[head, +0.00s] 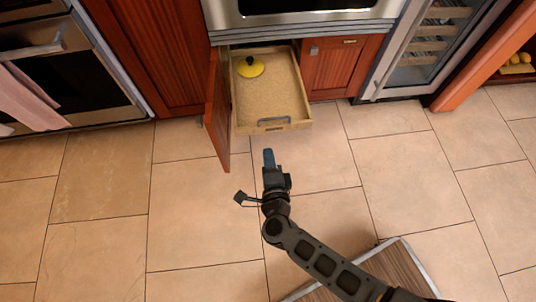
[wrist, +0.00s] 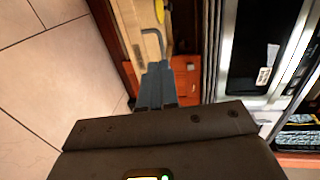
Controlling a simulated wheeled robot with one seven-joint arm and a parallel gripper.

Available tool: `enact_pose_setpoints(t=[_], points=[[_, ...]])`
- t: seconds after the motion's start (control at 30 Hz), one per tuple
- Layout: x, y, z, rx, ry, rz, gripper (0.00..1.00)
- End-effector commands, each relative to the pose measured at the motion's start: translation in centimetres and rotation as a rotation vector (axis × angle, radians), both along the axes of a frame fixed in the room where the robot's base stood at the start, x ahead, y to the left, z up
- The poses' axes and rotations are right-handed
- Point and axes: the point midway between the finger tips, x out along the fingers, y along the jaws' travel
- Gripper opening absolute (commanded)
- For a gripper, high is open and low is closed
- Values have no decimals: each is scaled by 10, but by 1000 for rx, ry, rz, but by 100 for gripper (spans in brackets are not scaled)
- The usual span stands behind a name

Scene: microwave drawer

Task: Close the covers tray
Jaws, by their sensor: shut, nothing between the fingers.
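The covers tray (head: 273,124) is a light wooden pull-out drawer below the microwave. It stands extended from the cabinet, with a grey handle on its front. A yellow lid with a dark knob (head: 250,67) lies inside, toward the back left. The open red cabinet door (head: 217,125) stands along the tray's left side. My gripper (head: 268,153) is shut and empty, a little in front of the tray's front and apart from it in the head view. In the wrist view, my blue-grey fingers (wrist: 156,84) are together and point toward the tray's front and handle (wrist: 151,32).
A closed red cabinet door (head: 340,70) is right of the tray. The microwave (head: 300,18) is above. A wine cooler (head: 425,45) stands at the right, an oven with a pink towel (head: 25,95) at the left.

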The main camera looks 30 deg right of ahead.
Motion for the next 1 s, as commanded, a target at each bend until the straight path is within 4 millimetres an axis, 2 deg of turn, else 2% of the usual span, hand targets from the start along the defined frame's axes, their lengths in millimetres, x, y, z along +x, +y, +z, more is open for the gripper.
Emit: enact_pose_setpoints(t=[0.3, 0.5, 0.7, 1.0], points=[[60, -19, -16, -1, -1, -1, 0], [89, -30, -21, -1, -1, -2, 0], [103, -34, -23, -2, 2, 0, 0], [106, -35, -23, -2, 1, 0, 0]])
